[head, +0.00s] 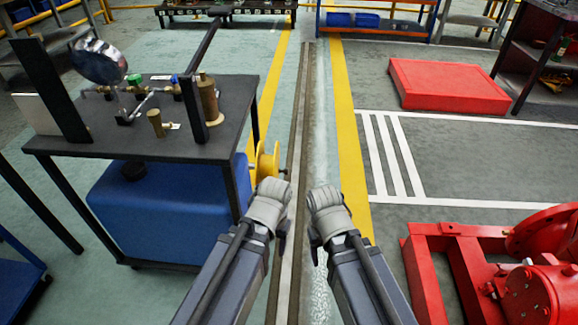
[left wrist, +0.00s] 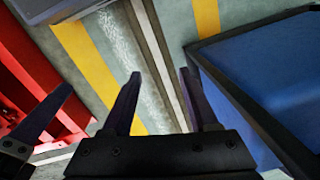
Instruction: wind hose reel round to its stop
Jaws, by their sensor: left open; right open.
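The hose reel (head: 264,163) is a yellow wheel on the right side of the black bench, beside the blue tank. A small dark knob shows at its right edge. My left gripper (head: 284,224) is below and slightly right of the reel in the head view, apart from it. In the left wrist view, its two fingers (left wrist: 158,90) are spread and empty, with floor beyond them; the reel is not visible there. My right gripper (head: 317,232) is open, over the floor channel, farther from the reel. Its fingertips are hard to make out in the head view.
The black bench (head: 160,135) carries a gauge, a brass cylinder and valves. A blue tank (head: 160,205) stands beneath it. Red machinery (head: 480,265) stands at the right and a red platform (head: 445,85) farther back. The floor channel (head: 298,130) between is clear.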

